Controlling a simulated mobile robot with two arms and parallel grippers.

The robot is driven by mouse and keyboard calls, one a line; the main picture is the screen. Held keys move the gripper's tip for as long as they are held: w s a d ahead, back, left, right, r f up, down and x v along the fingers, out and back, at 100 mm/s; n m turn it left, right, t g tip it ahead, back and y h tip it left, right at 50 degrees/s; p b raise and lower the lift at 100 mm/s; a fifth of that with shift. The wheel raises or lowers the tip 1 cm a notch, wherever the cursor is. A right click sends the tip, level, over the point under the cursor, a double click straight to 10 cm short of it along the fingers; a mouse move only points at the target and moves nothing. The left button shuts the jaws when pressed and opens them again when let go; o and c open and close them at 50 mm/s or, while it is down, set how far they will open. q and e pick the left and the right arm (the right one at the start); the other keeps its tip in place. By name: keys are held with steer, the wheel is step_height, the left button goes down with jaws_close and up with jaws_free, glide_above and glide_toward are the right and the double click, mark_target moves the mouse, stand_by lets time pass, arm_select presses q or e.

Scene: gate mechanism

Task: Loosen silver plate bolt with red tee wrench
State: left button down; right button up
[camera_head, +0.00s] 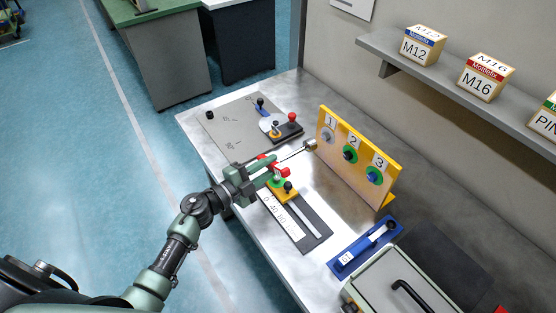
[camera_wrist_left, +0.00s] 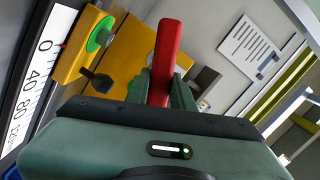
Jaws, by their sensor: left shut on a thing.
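My left gripper (camera_head: 262,172) is shut on the red handle of the tee wrench (camera_head: 284,171), which also shows between the fingers in the left wrist view (camera_wrist_left: 168,55). The wrench's metal shaft points toward the yellow-framed panel (camera_head: 352,163). Its socket end (camera_head: 310,145) is in front of the panel's left end, near position 1. The silver plate bolt (camera_head: 327,136) appears at position 1, partly hard to make out. The socket appears slightly apart from it; the exact gap cannot be told. My right gripper is not in view.
A scale with a sliding block (camera_head: 300,222) lies below the gripper. A lever device with red and black knobs (camera_head: 281,127) stands behind it. Labelled boxes (camera_head: 423,46) sit on the shelf.

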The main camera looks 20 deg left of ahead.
arm_select(q)
steer(key=shift+s+a+r, duration=0.1)
steer(key=shift+s+a, duration=0.3)
steer(key=shift+s, duration=0.1)
steer(key=s+a+r+p, duration=0.4)
steer(key=s+r+p, duration=0.1)
steer(key=shift+s+a, duration=0.15)
steer(key=shift+s, duration=0.15)
stand_by(0.6)
steer(key=shift+r, duration=0.1)
